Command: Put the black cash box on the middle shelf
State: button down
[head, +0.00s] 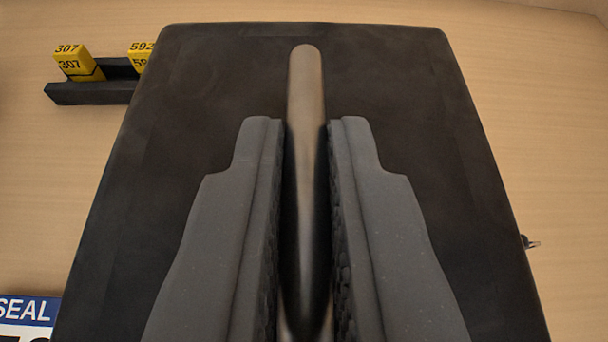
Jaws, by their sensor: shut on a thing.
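The black cash box (410,90) fills the middle of the head view, seen from above. A metal bar handle (306,90) runs along the middle of its lid. My gripper (304,130) is shut on this handle, with one grey finger on each side of it. A small key or metal tab (531,243) sticks out at the box's right side. The box's underside is hidden, so I cannot tell whether it rests on the wood surface or hangs above it. The middle shelf is not in view.
A light wood surface (545,120) surrounds the box. A black holder (90,93) with yellow numbered blocks, 307 (75,62) and 592 (141,52), is at the upper left, partly hidden by the box. A blue and white "SEAL" label (28,312) shows at the lower left.

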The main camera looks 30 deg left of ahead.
jog(key=c, duration=1.5)
grip_release()
jog(key=shift+d, duration=0.1)
jog(key=p+v, duration=0.1)
jog(key=v, duration=1.1)
